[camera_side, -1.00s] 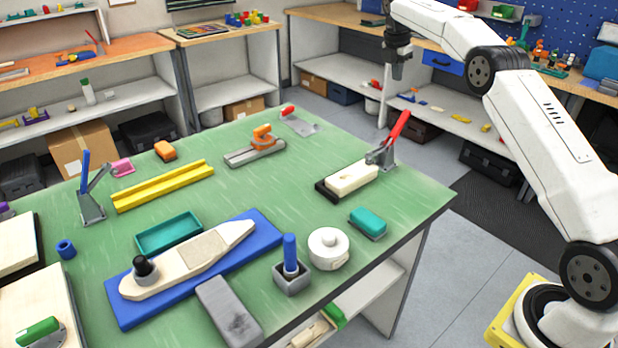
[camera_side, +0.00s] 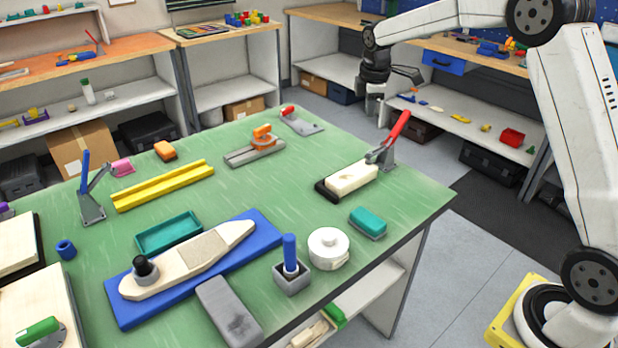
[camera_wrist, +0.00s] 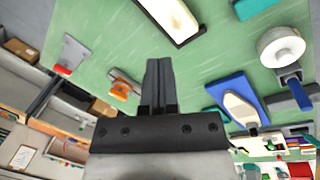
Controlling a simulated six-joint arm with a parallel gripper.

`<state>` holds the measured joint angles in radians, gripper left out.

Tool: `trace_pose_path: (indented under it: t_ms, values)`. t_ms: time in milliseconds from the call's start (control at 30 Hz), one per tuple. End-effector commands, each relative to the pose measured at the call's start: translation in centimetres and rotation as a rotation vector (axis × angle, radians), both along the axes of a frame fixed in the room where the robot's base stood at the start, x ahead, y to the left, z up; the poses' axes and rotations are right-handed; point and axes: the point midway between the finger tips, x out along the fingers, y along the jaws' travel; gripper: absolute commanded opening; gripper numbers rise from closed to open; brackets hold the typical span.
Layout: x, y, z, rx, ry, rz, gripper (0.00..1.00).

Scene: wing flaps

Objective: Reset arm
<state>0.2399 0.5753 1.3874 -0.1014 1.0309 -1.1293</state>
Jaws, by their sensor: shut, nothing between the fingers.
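My gripper (camera_side: 374,104) hangs in the air beyond the far right edge of the green table (camera_side: 290,165), pointing down. It is clear of everything on the table. In the wrist view my gripper (camera_wrist: 158,68) is shut, its two fingers together, with nothing held. The wrist view looks down over the green table top from this place. My arm rises from the base at the lower right and bends over to the left.
A toggle clamp with a red handle (camera_side: 397,128) stands upright by a pale block (camera_side: 351,178) at the table's right. A boat-shaped wooden piece (camera_side: 190,262) lies on a blue board (camera_side: 262,228). A white round pot (camera_side: 328,249) is near the front edge. Shelves line the back.

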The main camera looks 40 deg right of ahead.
Motion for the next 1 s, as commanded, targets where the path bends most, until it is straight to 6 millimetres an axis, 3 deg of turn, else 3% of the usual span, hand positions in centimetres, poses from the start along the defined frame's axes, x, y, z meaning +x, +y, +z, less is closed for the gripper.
trace_pose_path:
  t_ms: [467, 1000]
  values:
    - [-7.7, 7.3, -3.5, 0.103, -0.081, -0.339, 0.00]
    - [-19.8, 13.2, -8.0, 0.230, -0.139, -0.745, 0.00]
